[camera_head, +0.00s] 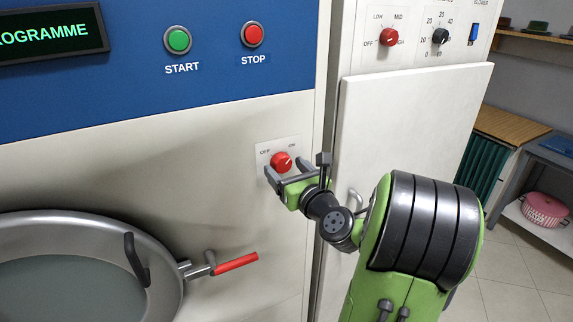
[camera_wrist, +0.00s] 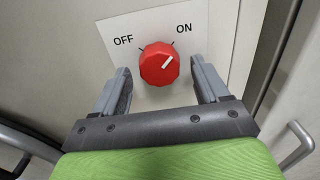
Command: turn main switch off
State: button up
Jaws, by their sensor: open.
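The main switch is a red rotary knob (camera_head: 281,162) on a white plate (camera_head: 263,148) marked OFF at left and ON at right. In the wrist view the red knob (camera_wrist: 159,64) has a white pointer line aimed up and right, toward ON. My gripper (camera_head: 288,169) is in front of the plate; in the wrist view its open fingers (camera_wrist: 162,84) stand on either side of the knob, with a visible gap on each side. I cannot tell whether the fingertips reach the plate.
Above are a green START button (camera_head: 178,40) and a red STOP button (camera_head: 253,34). A round door (camera_head: 160,262) with a red-handled lever (camera_head: 236,263) is at lower left. A white cabinet (camera_head: 410,120) with a red knob (camera_head: 389,37) and a black knob (camera_head: 440,36) stands at right.

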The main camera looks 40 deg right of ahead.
jog(key=shift+w, duration=0.2)
jog(key=c, duration=1.1)
jog(key=shift+o, duration=0.2)
